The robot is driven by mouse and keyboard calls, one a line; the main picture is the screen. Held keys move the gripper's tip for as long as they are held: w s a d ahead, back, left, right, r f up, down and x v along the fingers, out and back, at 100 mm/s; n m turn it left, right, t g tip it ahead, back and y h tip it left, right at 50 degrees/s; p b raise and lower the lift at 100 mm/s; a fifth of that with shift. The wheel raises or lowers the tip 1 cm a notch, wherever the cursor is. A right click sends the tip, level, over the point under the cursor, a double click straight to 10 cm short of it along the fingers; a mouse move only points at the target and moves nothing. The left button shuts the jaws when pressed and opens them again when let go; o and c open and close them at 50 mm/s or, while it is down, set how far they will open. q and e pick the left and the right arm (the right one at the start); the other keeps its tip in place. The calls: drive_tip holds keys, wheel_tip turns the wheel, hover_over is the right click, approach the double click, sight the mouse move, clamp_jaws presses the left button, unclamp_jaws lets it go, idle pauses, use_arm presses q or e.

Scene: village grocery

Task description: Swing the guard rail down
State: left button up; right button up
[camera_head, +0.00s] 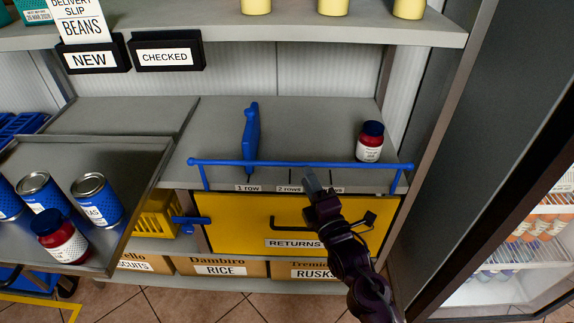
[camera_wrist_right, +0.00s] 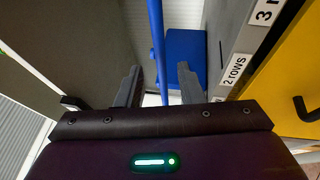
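The blue guard rail (camera_head: 255,163) runs along the front edge of the middle shelf (camera_head: 300,118). It stands upright, its bar above the shelf lip on short posts at both ends. My right gripper (camera_head: 313,180) is at the shelf front, right of the rail's middle. In the right wrist view the rail's bar (camera_wrist_right: 157,40) runs between the two separated fingers of my right gripper (camera_wrist_right: 158,85). Whether a finger touches it, I cannot tell. My left gripper is not in view.
A blue divider (camera_head: 251,130) and a red jar with a blue lid (camera_head: 370,142) stand behind the rail. Below is the yellow RETURNS drawer (camera_head: 240,225). A grey tray (camera_head: 135,155) with blue cans and a jar is at left.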

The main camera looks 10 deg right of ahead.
drive_tip(key=x, duration=0.7)
drive_tip(key=shift+w+p, duration=0.25)
drive_tip(key=shift+p, duration=0.15)
clamp_jaws()
